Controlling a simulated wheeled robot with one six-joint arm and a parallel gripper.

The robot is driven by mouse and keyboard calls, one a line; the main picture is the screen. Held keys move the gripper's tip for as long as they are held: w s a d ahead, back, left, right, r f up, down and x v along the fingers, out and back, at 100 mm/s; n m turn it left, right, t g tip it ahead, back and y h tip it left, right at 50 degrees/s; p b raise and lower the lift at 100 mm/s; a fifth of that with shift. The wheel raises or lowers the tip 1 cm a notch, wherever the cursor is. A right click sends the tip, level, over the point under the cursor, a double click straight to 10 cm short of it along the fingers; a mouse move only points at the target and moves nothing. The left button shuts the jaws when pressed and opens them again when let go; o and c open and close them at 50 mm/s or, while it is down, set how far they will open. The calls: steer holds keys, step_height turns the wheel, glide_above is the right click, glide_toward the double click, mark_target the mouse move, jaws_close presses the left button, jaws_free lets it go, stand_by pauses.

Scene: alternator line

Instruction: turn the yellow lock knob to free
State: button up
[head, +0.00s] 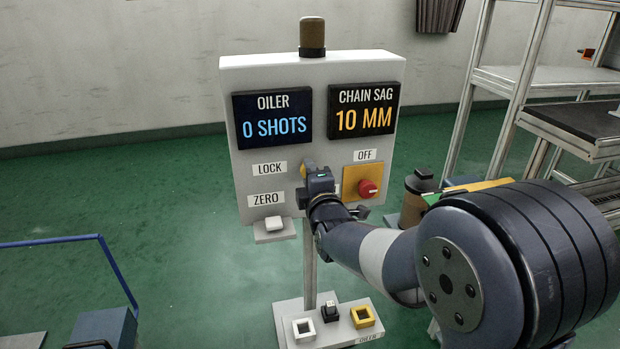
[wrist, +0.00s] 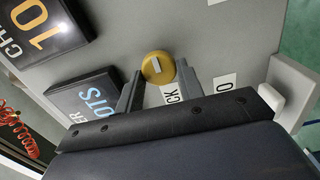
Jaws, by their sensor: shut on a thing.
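The yellow lock knob (wrist: 158,66) is a round knob with a pale bar mark across its face. It sits on the grey panel (wrist: 225,45) beside the partly covered LOCK label (wrist: 169,93). My gripper (wrist: 160,76) is shut on the knob, one finger at each side. In the head view, my gripper (head: 312,174) is against the panel right of the LOCK label, and hides most of the knob. A second label behind my gripper is mostly hidden.
A red knob (head: 367,188) on a yellow plate is close right of my gripper. Two displays (head: 272,114) read 0 SHOTS and 10 MM. A white ZERO button (head: 274,224) sits lower left. Shelving (head: 500,120) is at right.

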stand_by(0.3)
steer(key=o, duration=1)
steer(key=p+v, duration=0.1)
steer(key=v, duration=0.9)
steer(key=shift+s+p, duration=0.35)
steer(key=shift+s, duration=0.05)
steer(key=shift+w, duration=0.1)
